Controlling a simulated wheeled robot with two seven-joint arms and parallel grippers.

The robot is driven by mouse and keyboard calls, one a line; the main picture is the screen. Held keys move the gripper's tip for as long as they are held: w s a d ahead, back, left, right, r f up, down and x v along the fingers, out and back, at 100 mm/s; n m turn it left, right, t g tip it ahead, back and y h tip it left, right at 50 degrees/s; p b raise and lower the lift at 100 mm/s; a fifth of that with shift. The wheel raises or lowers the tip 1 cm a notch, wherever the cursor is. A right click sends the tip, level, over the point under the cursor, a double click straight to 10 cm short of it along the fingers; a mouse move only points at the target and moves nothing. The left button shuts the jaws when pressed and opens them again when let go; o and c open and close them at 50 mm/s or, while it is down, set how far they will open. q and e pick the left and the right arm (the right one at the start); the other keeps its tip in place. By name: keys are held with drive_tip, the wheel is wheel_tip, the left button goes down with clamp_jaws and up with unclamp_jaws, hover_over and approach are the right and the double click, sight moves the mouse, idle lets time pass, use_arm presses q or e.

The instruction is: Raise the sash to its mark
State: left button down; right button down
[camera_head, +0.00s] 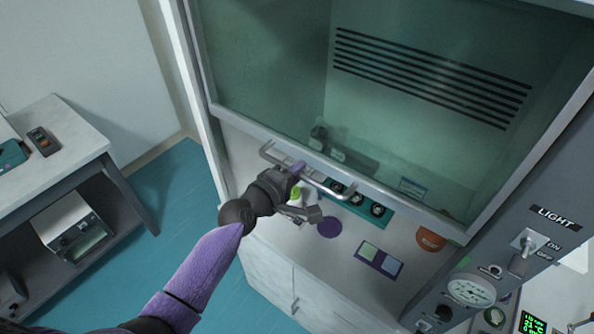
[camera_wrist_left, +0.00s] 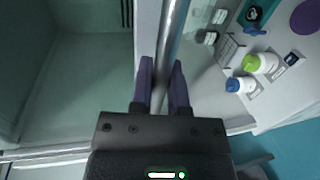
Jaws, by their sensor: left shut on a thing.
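The fume hood's sash (camera_head: 270,65) is a large greenish glass pane with a pale bottom rail. Its metal handle bar (camera_head: 335,191) runs along that rail. The sash stands partly raised, with an open gap below the rail showing the hood's worktop. My left gripper (camera_head: 299,168) is shut on the handle bar, left of the bar's middle. In the left wrist view, the bar (camera_wrist_left: 175,30) passes between the purple fingers of my left gripper (camera_wrist_left: 161,75). I cannot make out the sash's mark. My right gripper is not in view.
On the hood's worktop are a teal rack (camera_head: 372,207), a purple disc (camera_head: 329,227), a purple tray (camera_head: 379,260) and an orange container (camera_head: 430,239). White bottles (camera_wrist_left: 240,85) show in the wrist view. A control panel (camera_head: 525,235) is at right, a side table (camera_head: 70,135) at left.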

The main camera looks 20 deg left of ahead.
use_arm(q)
drive_tip(key=c, duration=0.9)
unclamp_jaws()
drive_tip(key=v, duration=1)
drive_tip(key=shift+f, duration=0.1)
